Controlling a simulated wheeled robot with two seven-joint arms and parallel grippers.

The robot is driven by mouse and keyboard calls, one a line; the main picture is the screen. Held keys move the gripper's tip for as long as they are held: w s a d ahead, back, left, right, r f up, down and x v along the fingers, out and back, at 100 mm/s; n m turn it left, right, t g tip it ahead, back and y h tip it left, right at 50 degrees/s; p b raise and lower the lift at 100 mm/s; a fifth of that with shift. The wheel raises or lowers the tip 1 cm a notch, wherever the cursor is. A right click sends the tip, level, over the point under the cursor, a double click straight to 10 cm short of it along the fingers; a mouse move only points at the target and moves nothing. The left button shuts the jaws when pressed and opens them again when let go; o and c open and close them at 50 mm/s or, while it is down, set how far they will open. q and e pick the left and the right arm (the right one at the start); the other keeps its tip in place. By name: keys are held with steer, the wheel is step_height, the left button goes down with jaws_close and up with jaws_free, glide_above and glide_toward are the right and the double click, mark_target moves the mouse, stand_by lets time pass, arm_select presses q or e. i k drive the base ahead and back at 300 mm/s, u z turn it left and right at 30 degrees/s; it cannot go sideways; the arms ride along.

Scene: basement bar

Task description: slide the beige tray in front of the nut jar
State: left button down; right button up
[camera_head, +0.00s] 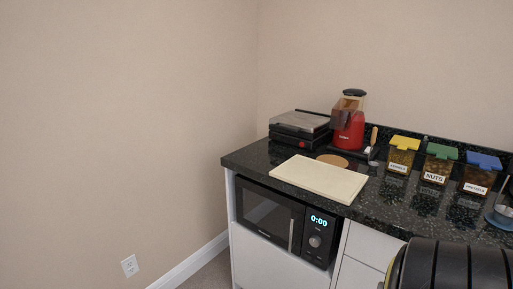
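The beige tray (320,179) is a flat cream rectangle lying on the black speckled counter (392,200), along its front edge and above the microwave. The nut jar (437,166) stands farther right on the counter, with a green lid and a label reading "NUTS". The tray lies to the left of the jar, well apart from it. The counter directly in front of the nut jar is bare. Neither of my grippers is in view.
A yellow-lidded jar (402,155) and a blue-lidded jar (480,173) flank the nut jar. Behind the tray are a round brown coaster (332,160), a red popcorn machine (349,126) and a grill (299,128). A dark ribbed shape (455,266) blocks the lower right.

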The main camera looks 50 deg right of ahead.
mark_target(339, 184)
steer(key=z, duration=0.65)
steer(key=i, duration=1.35)
steer(key=z, duration=1.3)
